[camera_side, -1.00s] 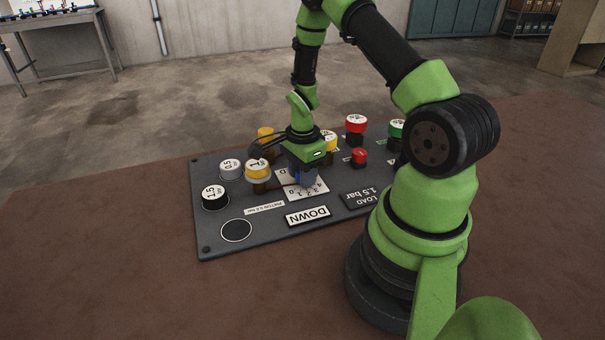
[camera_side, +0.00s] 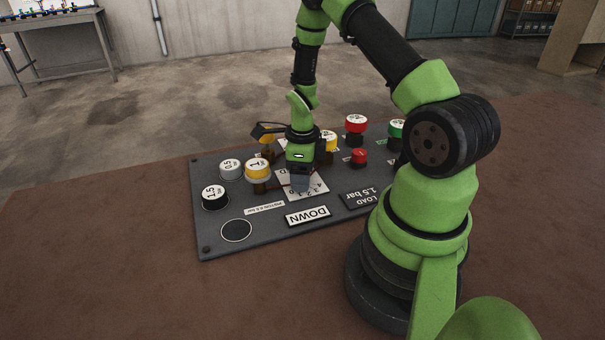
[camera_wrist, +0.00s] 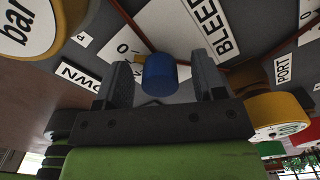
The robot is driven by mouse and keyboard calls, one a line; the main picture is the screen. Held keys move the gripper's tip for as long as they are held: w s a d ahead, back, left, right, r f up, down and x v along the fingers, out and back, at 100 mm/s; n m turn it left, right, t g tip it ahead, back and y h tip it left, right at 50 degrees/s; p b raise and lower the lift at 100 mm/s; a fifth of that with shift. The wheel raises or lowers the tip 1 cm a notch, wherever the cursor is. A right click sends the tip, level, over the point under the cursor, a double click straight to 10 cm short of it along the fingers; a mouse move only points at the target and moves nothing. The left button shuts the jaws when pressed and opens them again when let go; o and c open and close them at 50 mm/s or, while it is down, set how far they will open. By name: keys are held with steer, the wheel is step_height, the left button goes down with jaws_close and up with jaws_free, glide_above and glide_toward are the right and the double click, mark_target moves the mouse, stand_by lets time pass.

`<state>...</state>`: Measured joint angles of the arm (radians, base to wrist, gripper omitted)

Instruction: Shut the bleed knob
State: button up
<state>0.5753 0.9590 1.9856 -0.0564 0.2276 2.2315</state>
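The bleed knob is a blue round knob (camera_wrist: 160,73) in the wrist view, with a small tan piece at its left edge. The BLEED label (camera_wrist: 208,25) lies just beyond it. My gripper (camera_wrist: 161,80) points down over the panel with one grey finger on each side of the knob. A gap shows between the knob and each finger, so the gripper is open around it. In the side view my gripper (camera_side: 300,184) is low over the white scale plate (camera_side: 315,187) and hides the knob.
The grey panel (camera_side: 220,215) lies on a brown table (camera_side: 100,225). Close to my gripper stand a yellow-topped weight (camera_side: 257,169) and another yellow one (camera_side: 329,140). A red knob (camera_side: 359,157), a taller red one (camera_side: 356,124) and a green one (camera_side: 397,129) stand to the right.

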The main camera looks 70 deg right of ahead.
steer(key=shift+r, duration=3.55)
steer(key=shift+r, duration=0.1)
steer(key=a+r+n+t, duration=0.1)
steer(key=a+r+n, duration=0.25)
steer(key=r, duration=0.45)
steer(key=a+r+n+t, duration=0.1)
steer(key=a+r+n, duration=0.2)
steer(key=r+n, duration=0.35)
steer(key=s+a+r+n+t+y, duration=0.1)
steer(key=s+a+r+n+t, duration=0.1)
steer(key=s+a+n, duration=0.3)
steer(key=s+a+r+n+t+y, duration=0.1)
steer(key=s+a+r+n+t, duration=0.2)
steer(key=n, duration=1)
steer(key=s+a+r, duration=0.2)
steer(key=a, duration=0.2)
steer(key=shift+r+n, duration=0.25)
steer(key=shift+n, duration=0.15)
